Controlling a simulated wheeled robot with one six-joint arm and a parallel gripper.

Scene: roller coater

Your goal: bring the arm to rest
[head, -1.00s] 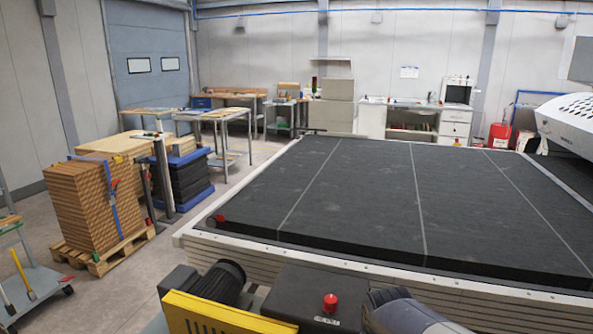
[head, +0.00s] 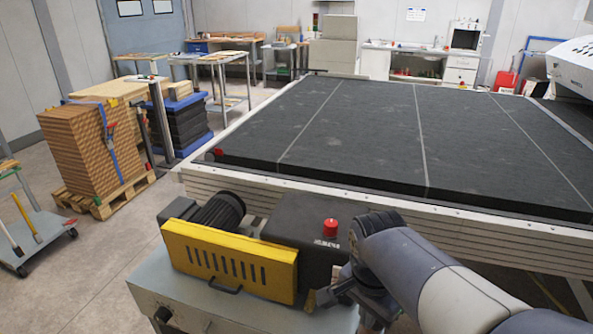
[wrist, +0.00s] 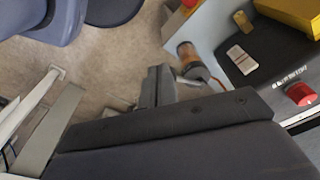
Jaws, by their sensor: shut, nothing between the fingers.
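My arm enters the head view from the lower right, bends at a grey joint beside the dark motor box, and points down toward the grey cabinet top. My gripper (wrist: 157,87) shows in the wrist view with its two dark fingers together and nothing between them. Its fingertips are over the floor, left of an amber cylinder (wrist: 188,57).
The motor box (head: 305,232) with a red button (head: 330,227) and the yellow guard (head: 225,262) stand close left of the arm. The wide black conveyor bed (head: 370,130) lies beyond. A loaded pallet (head: 100,205) and a trolley (head: 40,250) stand left; open floor lies between.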

